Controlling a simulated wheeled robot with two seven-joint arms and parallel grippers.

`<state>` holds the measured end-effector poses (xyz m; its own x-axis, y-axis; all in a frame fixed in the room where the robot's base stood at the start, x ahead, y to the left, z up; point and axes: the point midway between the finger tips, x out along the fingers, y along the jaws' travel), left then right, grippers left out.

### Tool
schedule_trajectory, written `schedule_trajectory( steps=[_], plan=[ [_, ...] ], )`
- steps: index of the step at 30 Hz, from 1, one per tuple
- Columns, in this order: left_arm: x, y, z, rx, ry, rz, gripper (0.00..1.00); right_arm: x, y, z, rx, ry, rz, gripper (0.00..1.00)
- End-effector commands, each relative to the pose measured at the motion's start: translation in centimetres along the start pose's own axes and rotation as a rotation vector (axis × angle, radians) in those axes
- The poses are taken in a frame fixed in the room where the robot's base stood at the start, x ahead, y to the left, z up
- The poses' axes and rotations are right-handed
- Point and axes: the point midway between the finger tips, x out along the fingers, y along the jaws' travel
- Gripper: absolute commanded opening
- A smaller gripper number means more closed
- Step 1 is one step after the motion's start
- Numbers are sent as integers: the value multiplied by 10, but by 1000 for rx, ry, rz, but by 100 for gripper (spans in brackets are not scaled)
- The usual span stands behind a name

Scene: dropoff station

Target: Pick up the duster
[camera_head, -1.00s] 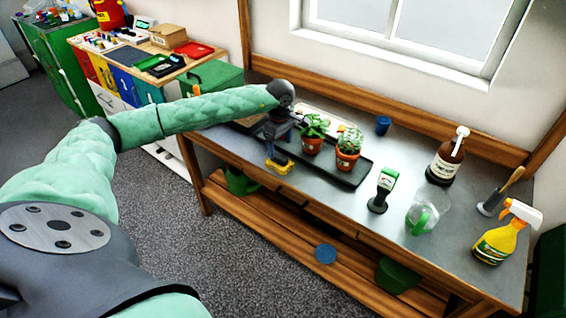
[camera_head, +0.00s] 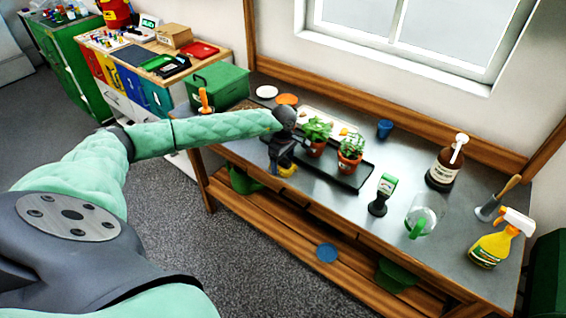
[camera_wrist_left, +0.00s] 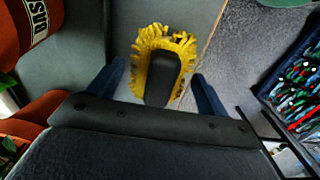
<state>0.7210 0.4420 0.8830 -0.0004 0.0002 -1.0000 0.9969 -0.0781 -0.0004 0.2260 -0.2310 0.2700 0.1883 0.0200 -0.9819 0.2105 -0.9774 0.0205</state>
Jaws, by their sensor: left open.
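The duster, with a yellow fringe around a dark back, lies near the front edge of the metal-topped workbench. In the left wrist view the duster (camera_wrist_left: 163,80) sits between the two blue fingers of my left gripper (camera_wrist_left: 158,70), which are apart with a gap on each side. In the head view my left gripper (camera_head: 279,163) points down over the bench's front edge. The duster (camera_head: 288,170) shows there as a small yellow patch, mostly hidden by the gripper. My right gripper is not in view.
Two potted plants (camera_head: 350,158) stand on a dark tray right of my left gripper. Farther right are a green-and-black tool (camera_head: 382,195), a clear jug (camera_head: 425,216), a brown bottle (camera_head: 445,163) and a yellow spray bottle (camera_head: 492,246). A green box (camera_head: 220,86) stands behind on the left.

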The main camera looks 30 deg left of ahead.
Motion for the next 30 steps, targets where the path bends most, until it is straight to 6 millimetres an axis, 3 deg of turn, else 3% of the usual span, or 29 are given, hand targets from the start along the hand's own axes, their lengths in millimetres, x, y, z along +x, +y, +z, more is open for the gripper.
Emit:
schedule_trajectory(
  steps=[10, 18, 30],
  plan=[
    [5, 0, 0, 0, 0, 0, 78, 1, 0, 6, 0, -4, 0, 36],
    [5, 0, 0, 0, 0, 0, 30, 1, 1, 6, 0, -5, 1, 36],
    [-1, 1, 0, 0, 0, 2, 29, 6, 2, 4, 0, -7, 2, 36]
  ],
)
